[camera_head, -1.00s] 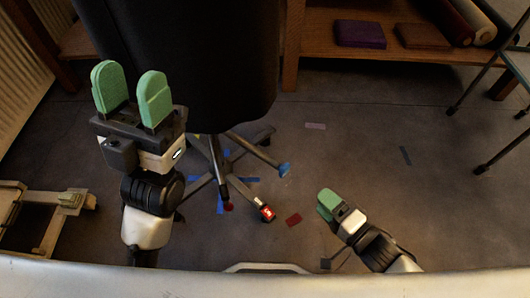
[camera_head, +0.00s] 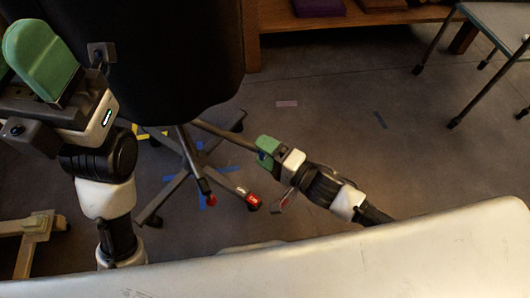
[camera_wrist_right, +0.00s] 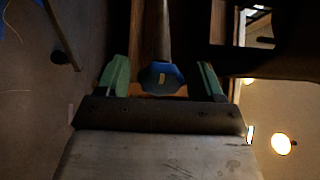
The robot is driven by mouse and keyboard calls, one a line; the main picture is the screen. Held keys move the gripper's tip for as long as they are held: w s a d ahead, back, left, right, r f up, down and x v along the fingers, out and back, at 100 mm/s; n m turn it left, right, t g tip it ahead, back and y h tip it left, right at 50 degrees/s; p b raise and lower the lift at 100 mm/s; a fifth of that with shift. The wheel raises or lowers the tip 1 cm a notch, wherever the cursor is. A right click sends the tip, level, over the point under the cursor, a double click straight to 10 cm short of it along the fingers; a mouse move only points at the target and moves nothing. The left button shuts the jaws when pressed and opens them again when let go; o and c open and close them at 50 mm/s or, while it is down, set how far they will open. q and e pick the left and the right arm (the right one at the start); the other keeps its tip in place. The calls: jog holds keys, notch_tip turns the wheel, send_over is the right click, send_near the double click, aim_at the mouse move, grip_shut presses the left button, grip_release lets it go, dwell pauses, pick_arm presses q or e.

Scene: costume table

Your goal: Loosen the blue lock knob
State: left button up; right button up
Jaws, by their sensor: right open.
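The blue lock knob (camera_wrist_right: 161,77) sits at the end of a rod in the right wrist view. It lies between the two green fingers of my right gripper (camera_wrist_right: 162,80), which is open, with a gap on each side. My left gripper (camera_head: 20,62) is raised at the left edge, open and empty, partly cut off by the frame.
The dark chair (camera_head: 165,60) stands in the middle, its base (camera_head: 180,175) with red-tipped legs spread on the floor among blue tape. A wooden shelf (camera_head: 350,18) is behind. A grey table (camera_head: 495,25) stands at the right. The floor at centre right is clear.

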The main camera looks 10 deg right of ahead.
jog(key=shift+w, duration=0.1)
jog(key=c, duration=0.9)
